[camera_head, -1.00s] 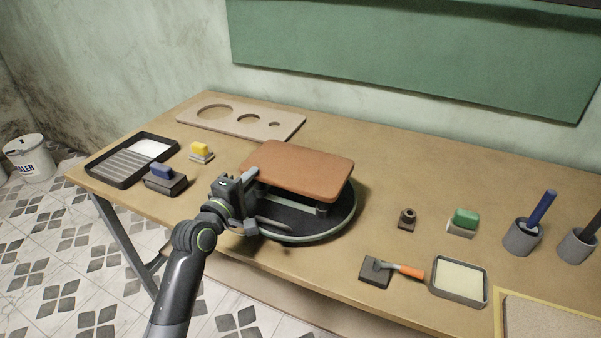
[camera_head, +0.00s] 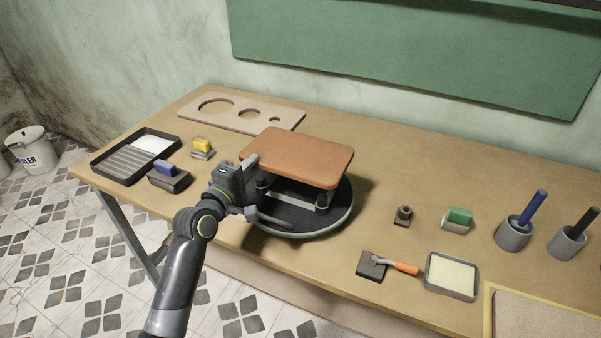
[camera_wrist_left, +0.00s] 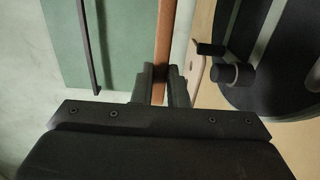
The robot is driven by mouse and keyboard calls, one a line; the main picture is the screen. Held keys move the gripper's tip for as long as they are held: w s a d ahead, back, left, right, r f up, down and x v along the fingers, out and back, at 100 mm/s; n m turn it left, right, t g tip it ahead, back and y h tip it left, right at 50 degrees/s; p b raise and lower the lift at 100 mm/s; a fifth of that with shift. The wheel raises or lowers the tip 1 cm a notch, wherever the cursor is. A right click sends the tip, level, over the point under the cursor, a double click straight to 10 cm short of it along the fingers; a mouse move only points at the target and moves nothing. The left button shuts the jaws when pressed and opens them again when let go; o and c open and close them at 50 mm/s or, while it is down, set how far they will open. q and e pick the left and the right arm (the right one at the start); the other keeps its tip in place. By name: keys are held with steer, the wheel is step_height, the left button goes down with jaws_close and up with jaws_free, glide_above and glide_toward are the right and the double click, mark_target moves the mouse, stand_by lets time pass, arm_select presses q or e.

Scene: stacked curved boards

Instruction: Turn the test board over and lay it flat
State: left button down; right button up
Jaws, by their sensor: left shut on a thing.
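The test board (camera_head: 300,156) is an orange-brown rounded slab. In the head view it is raised above a round dark turntable (camera_head: 338,212) with short grey supports (camera_head: 322,200) under it. My left gripper (camera_head: 252,172) is shut on the board's left edge. In the left wrist view the board (camera_wrist_left: 165,30) shows edge-on between the two fingers (camera_wrist_left: 162,82). The board looks roughly level, and there seems to be a gap between it and the supports. My right gripper is not in view.
A beige plate with round holes (camera_head: 222,118) lies behind. A black tray (camera_head: 118,160), a blue-topped block (camera_head: 168,178) and a yellow-topped block (camera_head: 202,148) are at left. A scraper (camera_head: 385,265), a shallow tray (camera_head: 450,277) and cups (camera_head: 513,235) are at right.

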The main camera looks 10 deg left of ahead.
arm_select(q)
steer(key=shift+r, duration=0.1)
steer(key=s+a+r+p, duration=0.2)
steer(key=s+r+p, duration=0.6)
steer(key=p, duration=0.3)
steer(key=shift+a+r, duration=0.25)
steer(key=shift+a, duration=0.1)
steer(key=s+a+r+p, duration=0.2)
steer(key=s+r+p, duration=0.6)
steer(key=p, duration=0.1)
steer(key=shift+a+r, duration=0.2)
steer(key=shift+a, duration=0.2)
